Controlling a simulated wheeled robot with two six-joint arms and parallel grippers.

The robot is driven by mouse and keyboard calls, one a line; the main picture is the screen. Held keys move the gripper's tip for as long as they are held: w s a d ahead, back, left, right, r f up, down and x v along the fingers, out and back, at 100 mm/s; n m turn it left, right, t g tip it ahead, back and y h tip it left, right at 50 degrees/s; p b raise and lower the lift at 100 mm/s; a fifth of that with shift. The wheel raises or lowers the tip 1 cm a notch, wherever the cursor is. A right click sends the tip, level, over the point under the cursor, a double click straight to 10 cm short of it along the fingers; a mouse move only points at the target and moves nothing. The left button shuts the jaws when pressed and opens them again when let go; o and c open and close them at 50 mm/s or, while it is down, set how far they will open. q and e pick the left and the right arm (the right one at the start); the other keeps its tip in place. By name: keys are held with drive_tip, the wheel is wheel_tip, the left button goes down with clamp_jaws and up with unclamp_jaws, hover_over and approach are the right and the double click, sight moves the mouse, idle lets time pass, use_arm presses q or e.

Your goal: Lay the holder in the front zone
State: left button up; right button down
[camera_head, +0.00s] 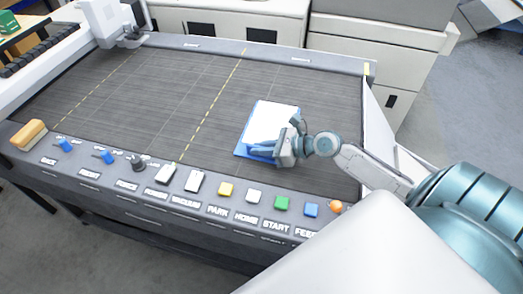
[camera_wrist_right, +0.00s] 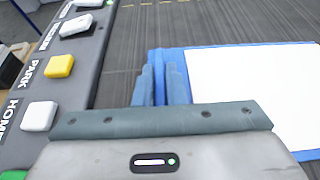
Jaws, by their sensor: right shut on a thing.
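The holder (camera_head: 241,151) is a flat blue board with a white sheet (camera_head: 275,120) on it. It lies flat over the right part of the grey striped bed, right of a yellow dashed line (camera_head: 216,98). My right gripper (camera_head: 262,150) is shut on the holder's near edge; its fingers cover part of that edge. In the right wrist view the blue fingers (camera_wrist_right: 160,88) overlap the blue board (camera_wrist_right: 178,56) beside the white sheet (camera_wrist_right: 260,90). I cannot tell whether the board touches the bed. My left gripper is not in view.
A control panel with labelled buttons, including a yellow one (camera_head: 226,189) and a green one (camera_head: 282,203), runs along the near edge. A white machine head (camera_head: 115,22) stands at the far left. A wooden-coloured block (camera_head: 29,134) sits at the left corner. The bed's middle is clear.

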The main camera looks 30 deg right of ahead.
drive_tip(key=c, duration=1.5)
unclamp_jaws()
